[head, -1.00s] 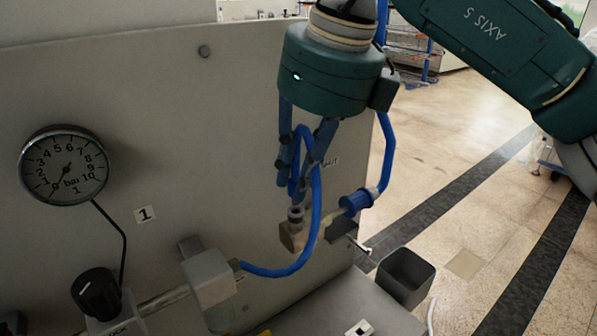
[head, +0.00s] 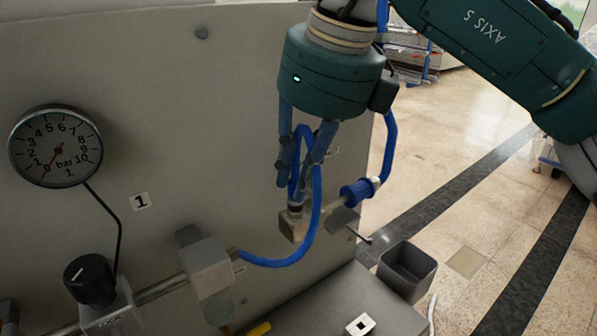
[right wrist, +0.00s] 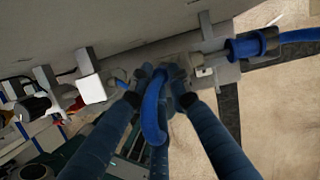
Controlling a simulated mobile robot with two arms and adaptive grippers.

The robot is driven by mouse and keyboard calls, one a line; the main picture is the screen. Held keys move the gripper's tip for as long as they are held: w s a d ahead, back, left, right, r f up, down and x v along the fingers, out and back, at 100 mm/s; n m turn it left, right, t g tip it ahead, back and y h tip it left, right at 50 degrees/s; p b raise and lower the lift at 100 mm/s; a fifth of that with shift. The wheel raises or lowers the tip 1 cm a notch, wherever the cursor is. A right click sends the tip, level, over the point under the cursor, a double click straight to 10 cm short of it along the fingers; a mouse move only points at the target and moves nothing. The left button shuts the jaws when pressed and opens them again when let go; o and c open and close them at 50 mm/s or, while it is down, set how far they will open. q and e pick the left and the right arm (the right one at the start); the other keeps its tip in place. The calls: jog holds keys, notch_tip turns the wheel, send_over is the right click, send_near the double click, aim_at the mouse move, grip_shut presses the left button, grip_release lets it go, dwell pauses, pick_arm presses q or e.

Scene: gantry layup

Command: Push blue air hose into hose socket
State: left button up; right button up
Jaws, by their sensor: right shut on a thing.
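The blue air hose (head: 273,262) runs from a grey valve block, curves up and loops through my right gripper (head: 297,184). That gripper points down, with its fingers shut around the hose near its end. The hose socket (head: 293,226) is a small beige-grey block with a ringed mouth on top, directly below the fingertips. The hose end is at or just above this mouth; I cannot tell whether it is inside. In the right wrist view the hose (right wrist: 152,110) bends between the fingers (right wrist: 162,82), which hide its tip. My left gripper is not in view.
A pressure gauge (head: 55,146) and a black knob (head: 90,280) are on the grey panel at left. A second blue hose with a blue connector (head: 358,194) is close right of the socket. A dark open bin (head: 407,270) stands at lower right.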

jog(key=shift+f, duration=0.35)
jog(key=o, duration=0.9)
jog(key=shift+o, duration=0.2)
jog(key=shift+r, duration=0.1)
jog(key=v, duration=1.2)
